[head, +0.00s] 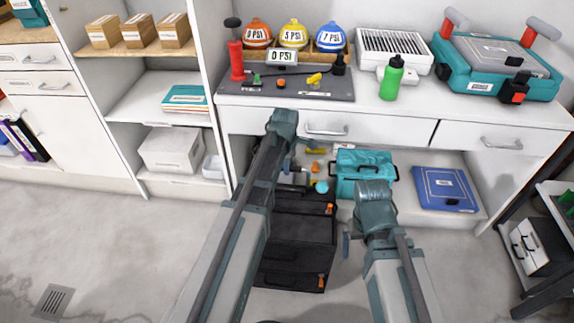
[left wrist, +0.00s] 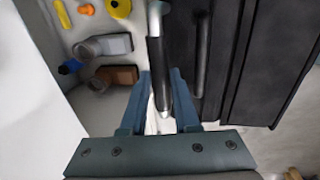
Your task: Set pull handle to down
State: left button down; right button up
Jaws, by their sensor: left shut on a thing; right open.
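The black drawer toolbox (head: 300,235) stands on the floor in front of the bench, partly hidden behind my left arm. In the left wrist view its dark side (left wrist: 225,60) fills the right half. The pull handle (left wrist: 156,60), a bar with bright metal and black parts, runs between my left fingers. My left gripper (left wrist: 161,78) is shut on the handle. In the head view my left arm hides the handle, and I cannot tell its height. My right gripper (head: 375,190) is at the right of the toolbox, seen from behind; it is open, apart from the handle.
A teal bag (head: 365,160) and a blue case (head: 445,188) lie on the low shelf behind. Floor at left (head: 120,245) is clear. A dark rack stands at far right.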

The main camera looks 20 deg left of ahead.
pick_arm(q)
notch_tip(320, 180, down, 4)
jog(key=b, duration=0.3)
jog(key=shift+r, duration=0.25)
jog(key=c, duration=0.7)
grip_release()
jog(key=shift+o, duration=0.2)
jog(key=shift+r+p, duration=0.1)
jog(key=shift+p, duration=0.2)
notch_tip(320, 180, up, 13)
jog(key=s+p, duration=0.2)
jog(key=p, duration=1.1)
jog(key=shift+s+d+r, duration=0.15)
jog(key=shift+s+d, duration=0.15)
jog(key=shift+s, duration=0.05)
